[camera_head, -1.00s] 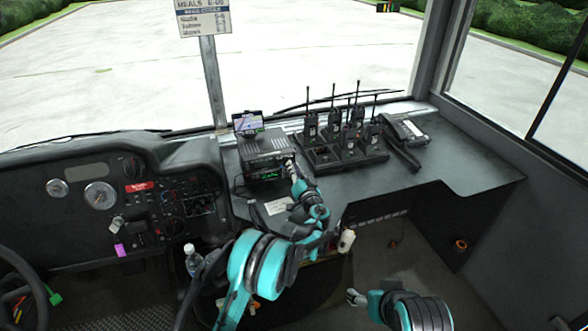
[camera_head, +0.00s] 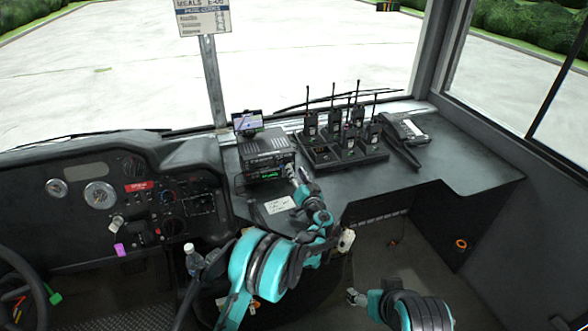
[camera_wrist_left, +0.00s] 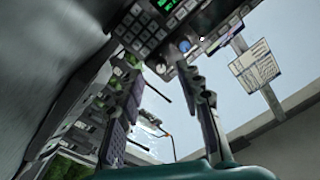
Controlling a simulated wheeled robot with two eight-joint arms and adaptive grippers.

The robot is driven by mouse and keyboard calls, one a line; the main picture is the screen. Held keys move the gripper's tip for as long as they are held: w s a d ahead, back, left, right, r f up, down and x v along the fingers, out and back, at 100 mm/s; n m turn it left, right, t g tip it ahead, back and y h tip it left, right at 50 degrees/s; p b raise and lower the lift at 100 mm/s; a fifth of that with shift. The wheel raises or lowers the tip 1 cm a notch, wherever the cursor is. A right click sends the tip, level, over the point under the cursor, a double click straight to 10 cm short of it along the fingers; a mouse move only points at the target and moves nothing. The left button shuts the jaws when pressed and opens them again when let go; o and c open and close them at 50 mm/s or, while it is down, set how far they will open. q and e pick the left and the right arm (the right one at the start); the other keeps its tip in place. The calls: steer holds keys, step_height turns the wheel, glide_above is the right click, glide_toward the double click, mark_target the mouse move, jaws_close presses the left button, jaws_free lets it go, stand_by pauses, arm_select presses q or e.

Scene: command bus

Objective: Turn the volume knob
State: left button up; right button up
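The radio (camera_head: 262,168) is a dark box with a green display, standing on the dash shelf. No readable label tells which one is the volume knob. My left gripper (camera_head: 296,174) is at the right end of the radio's front. Its dark fingers (camera_wrist_left: 197,82) point toward the blue knob and look close together; a gap to the knob seems visible. My right gripper (camera_head: 355,297) hangs low, away from the radio.
A charging rack (camera_head: 340,158) with several handheld radios stands right of the radio, with a desk phone (camera_head: 405,131) beyond it. A small screen (camera_head: 248,122) sits behind the radio. A paper card (camera_head: 280,205) lies in front. The shelf's right part is clear.

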arm_select(q)
steer(key=v, duration=0.9)
steer(key=shift+s, duration=0.1)
steer(key=s+a+r+n+g, duration=0.1)
steer(key=s+a+r+g, duration=0.25)
steer(key=a, duration=0.45)
steer(key=s+a+r+n+g, duration=0.1)
steer(key=s+a+r+g, duration=0.2)
steer(key=a, duration=0.4)
steer(key=s+a+r+g+h, duration=0.1)
steer(key=s+a, duration=0.3)
steer(key=s, duration=0.3)
steer(key=s+a+r+g, duration=0.1)
steer(key=s+a+r, duration=0.15)
steer(key=s, duration=0.45)
steer(key=s+f+g+h, duration=0.1)
steer(key=s+f+h, duration=0.1)
steer(key=s, duration=0.7)
steer(key=s+f+n+h, duration=0.1)
steer(key=s+f+h, duration=0.1)
steer(key=s, duration=0.7)
steer(key=shift+s+f+g+h, duration=0.3)
steer(key=shift+s+f+g, duration=0.1)
steer(key=shift+f, duration=0.3)
steer(key=shift+a, duration=0.1)
